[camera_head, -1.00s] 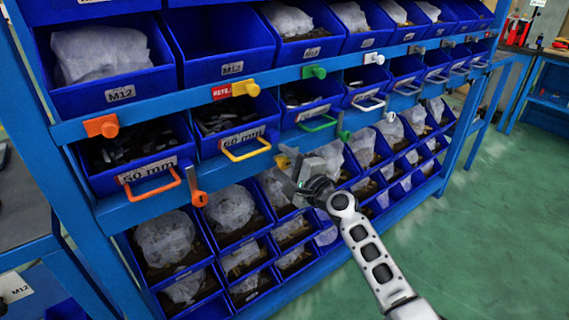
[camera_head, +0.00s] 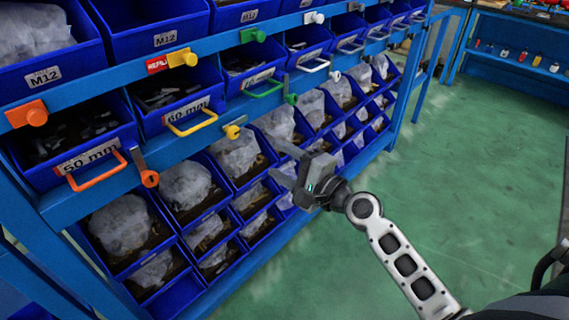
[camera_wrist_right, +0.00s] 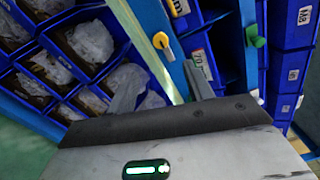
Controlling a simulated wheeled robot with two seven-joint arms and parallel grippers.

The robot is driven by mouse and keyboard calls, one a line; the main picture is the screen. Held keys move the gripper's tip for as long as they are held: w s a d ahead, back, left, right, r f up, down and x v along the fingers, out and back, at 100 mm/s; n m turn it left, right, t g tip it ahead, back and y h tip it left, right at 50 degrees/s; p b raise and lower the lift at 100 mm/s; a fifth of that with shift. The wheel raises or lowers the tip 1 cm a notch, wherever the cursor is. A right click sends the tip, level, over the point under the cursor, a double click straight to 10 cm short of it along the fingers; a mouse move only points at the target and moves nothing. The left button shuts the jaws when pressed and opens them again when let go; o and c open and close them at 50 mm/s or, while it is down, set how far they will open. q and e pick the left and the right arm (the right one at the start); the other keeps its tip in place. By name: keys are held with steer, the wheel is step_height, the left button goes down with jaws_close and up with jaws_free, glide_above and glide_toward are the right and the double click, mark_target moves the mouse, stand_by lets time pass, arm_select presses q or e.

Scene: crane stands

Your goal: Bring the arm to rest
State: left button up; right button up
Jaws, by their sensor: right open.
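My right gripper (camera_head: 280,166) is open and empty in the head view. It hangs in front of the blue rack, apart from it, before the lower bins. In the right wrist view its two fingers (camera_wrist_right: 162,92) stand apart with nothing between them. The right arm comes in from the lower right. My left gripper is not in view.
The blue rack (camera_head: 70,205) holds blue bins with coloured handles, such as the orange handle (camera_head: 97,175) and yellow handle (camera_head: 192,124). A yellow knob (camera_head: 232,131) sits on the lower rail. Green floor (camera_head: 440,170) lies open at the right. A workbench (camera_head: 520,55) stands beyond.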

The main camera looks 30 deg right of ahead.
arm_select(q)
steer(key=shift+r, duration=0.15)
arm_select(e)
steer(key=shift+s+d, duration=0.1)
steer(key=shift+s, duration=0.15)
arm_select(q)
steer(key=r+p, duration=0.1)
steer(key=p, duration=0.2)
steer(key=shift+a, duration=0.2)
arm_select(e)
steer(key=s+a+f+n+g+h, duration=0.1)
steer(key=s+a+f+n+g, duration=0.1)
steer(key=s+n, duration=0.4)
steer(key=s+a+f+n+g, duration=0.2)
steer(key=s+a+f+n, duration=0.2)
steer(key=s+f+n, duration=0.2)
steer(key=s+a+f+n+g+h, duration=0.1)
steer(key=s+a+f+n+g, duration=0.1)
steer(key=s+n, duration=0.4)
step_height(320, 180, down, 2)
steer(key=shift+s+a+f+n+h, duration=0.1)
steer(key=shift+s+a+n+h, duration=0.25)
steer(key=shift+a+n, duration=0.4)
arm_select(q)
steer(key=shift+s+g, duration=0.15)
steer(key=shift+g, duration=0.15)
arm_select(e)
steer(key=shift+a, duration=0.15)
steer(key=shift+c, duration=0.3)
